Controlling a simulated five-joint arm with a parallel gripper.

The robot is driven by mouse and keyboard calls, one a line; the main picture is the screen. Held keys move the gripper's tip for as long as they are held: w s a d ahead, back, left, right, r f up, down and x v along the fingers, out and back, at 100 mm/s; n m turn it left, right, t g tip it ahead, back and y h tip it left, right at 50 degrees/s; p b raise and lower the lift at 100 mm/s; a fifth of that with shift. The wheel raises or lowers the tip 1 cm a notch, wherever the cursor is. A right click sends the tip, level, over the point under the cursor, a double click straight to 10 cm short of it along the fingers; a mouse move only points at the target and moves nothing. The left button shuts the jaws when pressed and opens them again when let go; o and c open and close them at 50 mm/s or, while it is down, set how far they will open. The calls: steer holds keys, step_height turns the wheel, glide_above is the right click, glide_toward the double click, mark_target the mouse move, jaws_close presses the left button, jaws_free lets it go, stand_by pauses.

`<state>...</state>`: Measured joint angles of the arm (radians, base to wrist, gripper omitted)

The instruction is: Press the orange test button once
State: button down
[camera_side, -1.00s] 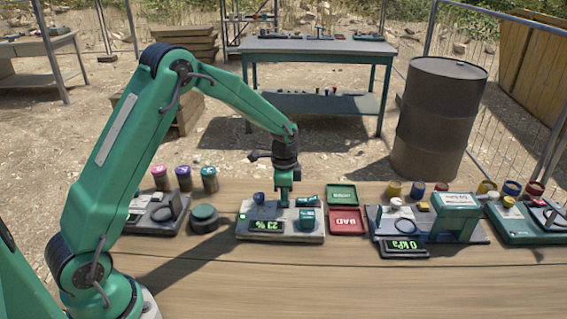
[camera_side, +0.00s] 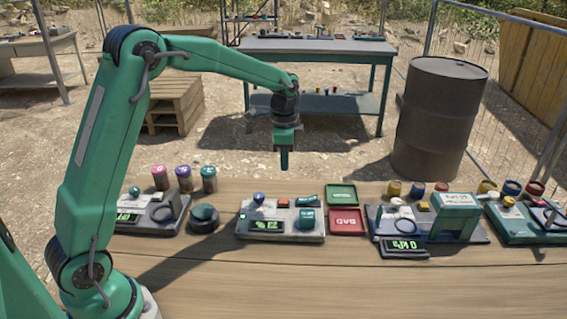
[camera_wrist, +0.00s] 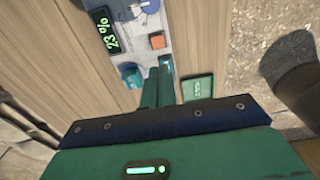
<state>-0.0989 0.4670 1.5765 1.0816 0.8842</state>
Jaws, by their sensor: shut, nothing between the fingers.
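The orange test button (camera_side: 283,202) sits on the grey device in the middle of the bench, behind its display and between a blue knob and a green part. My gripper (camera_side: 284,167) is shut and empty, pointing down in the air above the device, clear of the button. Its green fingers also show in the wrist view (camera_wrist: 158,85). The device's display (camera_side: 266,226) reads 23 %.
A green tray (camera_side: 341,194) and a red BAD tray (camera_side: 347,221) lie right of the device. A round dark green-topped pad (camera_side: 203,218) stands left of it. A device reading 0 kPa (camera_side: 404,246) is further right. The front of the bench is clear.

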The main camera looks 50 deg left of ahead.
steer(key=shift+r, duration=1.2)
steer(key=s+d+r+n+t, duration=0.1)
steer(key=s+d+r+n, duration=0.1)
steer(key=s+r, duration=0.4)
steer(key=s+d+r+n+t, duration=0.1)
steer(key=s+r+n+t, duration=0.15)
steer(key=s, duration=0.55)
steer(key=s+d+f+n+t, duration=0.1)
steer(key=s+n, duration=0.3)
steer(key=s, duration=0.9)
steer(key=shift+d+t, duration=0.45)
